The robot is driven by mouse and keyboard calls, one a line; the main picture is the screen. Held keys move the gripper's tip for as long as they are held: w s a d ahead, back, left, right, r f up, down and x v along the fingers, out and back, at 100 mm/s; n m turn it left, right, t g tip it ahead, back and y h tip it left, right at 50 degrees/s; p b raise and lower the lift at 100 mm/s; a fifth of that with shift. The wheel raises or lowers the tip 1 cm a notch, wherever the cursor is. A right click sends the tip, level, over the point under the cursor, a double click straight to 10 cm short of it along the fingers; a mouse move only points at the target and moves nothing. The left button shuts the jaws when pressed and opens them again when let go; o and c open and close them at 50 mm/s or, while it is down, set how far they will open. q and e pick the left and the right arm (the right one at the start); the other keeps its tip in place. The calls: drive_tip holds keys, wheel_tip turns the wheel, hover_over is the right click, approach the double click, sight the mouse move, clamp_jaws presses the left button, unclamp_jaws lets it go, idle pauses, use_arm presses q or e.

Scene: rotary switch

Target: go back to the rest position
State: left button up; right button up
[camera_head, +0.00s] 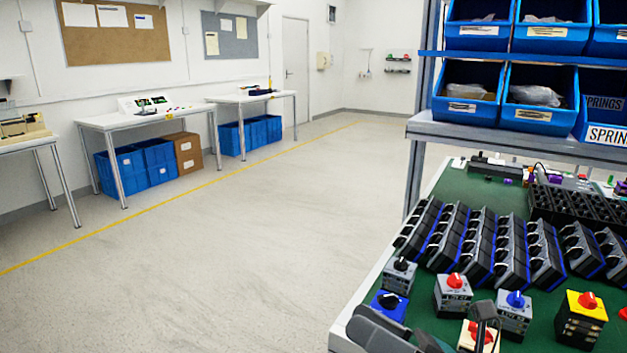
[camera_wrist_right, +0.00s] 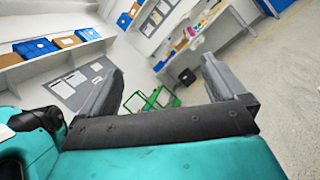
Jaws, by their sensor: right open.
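My right gripper (camera_head: 428,318) shows at the bottom edge of the head view, its dark grey fingers spread apart in front of the green workbench (camera_head: 416,318). In the right wrist view the same gripper (camera_wrist_right: 163,68) has its two grey fingers wide apart, with nothing between them but the distant room. Rotary switches stand on the bench: one with a red knob (camera_head: 454,288), one with a blue knob (camera_head: 515,306), a yellow-topped one with a red knob (camera_head: 586,309) and one with a black knob (camera_head: 400,272). My left gripper is not in view.
A row of slanted black holders (camera_head: 480,240) stands behind the switches. Blue bins (camera_head: 470,93) sit on the shelf rack above the bench. White tables (camera_head: 150,118) line the far left wall. The grey floor (camera_head: 220,250) left of the bench is clear.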

drive_tip(key=d+f+m+t+h+p, duration=0.1)
drive_tip(key=d+f+m+t+h, duration=0.45)
drive_tip(key=m, duration=0.85)
drive_tip(key=d+f+m+t+h+p, duration=0.1)
drive_tip(key=d+f+m+h+p, duration=0.15)
drive_tip(key=f+m+h, duration=0.85)
drive_tip(key=s+d+f+m+g, duration=0.2)
drive_tip(key=s+f+m+g, duration=0.3)
drive_tip(key=m, duration=0.8)
drive_tip(key=s+f, duration=0.3)
drive_tip(key=s, duration=0.1)
drive_tip(key=shift+s+d+f, duration=0.2)
drive_tip(key=shift+s+f, duration=0.05)
drive_tip(key=shift+f, duration=0.15)
drive_tip(key=shift+h, duration=0.25)
